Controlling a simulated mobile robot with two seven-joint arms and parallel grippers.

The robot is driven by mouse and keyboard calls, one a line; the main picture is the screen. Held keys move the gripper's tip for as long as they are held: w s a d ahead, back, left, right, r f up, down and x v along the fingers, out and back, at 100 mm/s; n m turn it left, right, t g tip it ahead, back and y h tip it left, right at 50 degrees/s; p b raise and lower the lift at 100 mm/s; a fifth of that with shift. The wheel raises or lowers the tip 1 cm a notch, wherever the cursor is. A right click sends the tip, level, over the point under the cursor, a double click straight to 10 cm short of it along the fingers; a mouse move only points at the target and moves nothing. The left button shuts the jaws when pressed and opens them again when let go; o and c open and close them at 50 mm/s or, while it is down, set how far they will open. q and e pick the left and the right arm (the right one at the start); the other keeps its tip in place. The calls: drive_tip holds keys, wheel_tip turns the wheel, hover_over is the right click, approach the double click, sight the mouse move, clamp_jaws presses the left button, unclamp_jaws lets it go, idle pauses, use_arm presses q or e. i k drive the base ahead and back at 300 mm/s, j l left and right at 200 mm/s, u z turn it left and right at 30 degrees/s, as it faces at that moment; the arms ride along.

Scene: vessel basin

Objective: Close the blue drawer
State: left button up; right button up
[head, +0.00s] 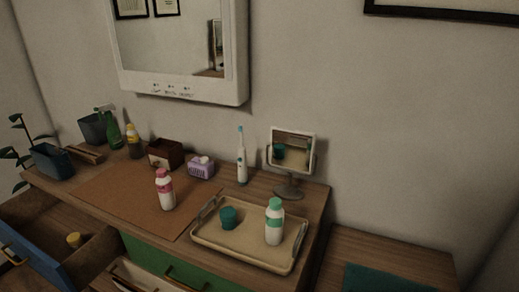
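The blue drawer (32,262) is at the lower left of the head view. It is pulled out from the wooden dresser (322,205), and its wooden inside shows. Its blue front has a brass-coloured handle (12,256). A small yellow object (74,239) lies inside it. The front's left end is cut off by the picture edge. Neither of my grippers is in view.
A green drawer front (178,262) is right of the blue drawer, with a white-fronted drawer (135,277) partly out below.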

sight(36, 225)
drive_tip(key=u, duration=1.8)
drive_tip(key=i+j, duration=0.2)
drive_tip(key=i, duration=0.2)
drive_tip(key=i+j+z, duration=0.1)
drive_tip(key=i, duration=0.25)
drive_tip(key=i+j, duration=0.3)
drive_tip(key=i+z, duration=0.05)
